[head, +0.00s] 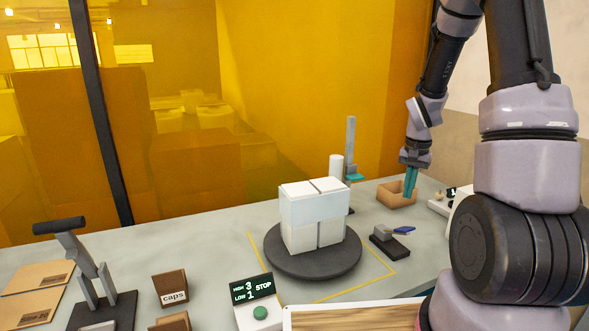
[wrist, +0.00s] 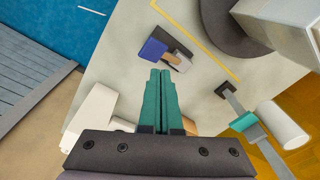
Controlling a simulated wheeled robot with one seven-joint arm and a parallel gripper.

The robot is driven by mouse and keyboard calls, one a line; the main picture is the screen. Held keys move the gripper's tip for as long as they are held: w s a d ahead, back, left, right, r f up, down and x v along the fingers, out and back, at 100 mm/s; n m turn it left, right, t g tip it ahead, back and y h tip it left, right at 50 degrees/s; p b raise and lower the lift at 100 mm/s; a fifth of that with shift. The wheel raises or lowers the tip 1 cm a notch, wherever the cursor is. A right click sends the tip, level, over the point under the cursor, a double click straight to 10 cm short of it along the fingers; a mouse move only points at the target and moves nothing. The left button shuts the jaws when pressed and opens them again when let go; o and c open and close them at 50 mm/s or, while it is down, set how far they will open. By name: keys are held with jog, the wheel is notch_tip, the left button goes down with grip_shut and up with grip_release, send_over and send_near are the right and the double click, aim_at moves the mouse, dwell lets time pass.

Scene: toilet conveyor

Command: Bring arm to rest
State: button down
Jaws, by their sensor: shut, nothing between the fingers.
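My gripper (head: 409,182) has teal fingers pressed together with nothing between them. In the head view it points down at the back right of the table, over or in front of the small open cardboard box (head: 396,194); I cannot tell its exact height. In the wrist view my gripper (wrist: 159,74) shows as two parallel teal fingers side by side. My arm comes down from the upper right of the head view, bent at the elbow.
A stack of white blocks (head: 313,212) stands on a dark round turntable (head: 276,262). Close to my gripper are a post with a teal part (head: 350,140) and a small blue-handled tool (head: 388,241). A STOP display box (head: 254,305) and a brown caps box (head: 171,287) stand in front.

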jog(key=s+a+r+n+t, duration=0.1)
jog(key=s+a+r+t, duration=0.15)
jog(key=r, duration=0.65)
jog(key=s+a+r+t, duration=0.1)
jog(key=s+a+r, duration=0.3)
jog(key=r, duration=0.5)
jog(key=s+a+r+n+t+y, duration=0.2)
jog(key=s+a+r, duration=0.3)
jog(key=s+r, duration=0.4)
jog(key=s+t, duration=0.1)
jog(key=s, duration=0.3)
jog(key=shift+a+r, duration=0.2)
jog(key=shift+r, duration=0.15)
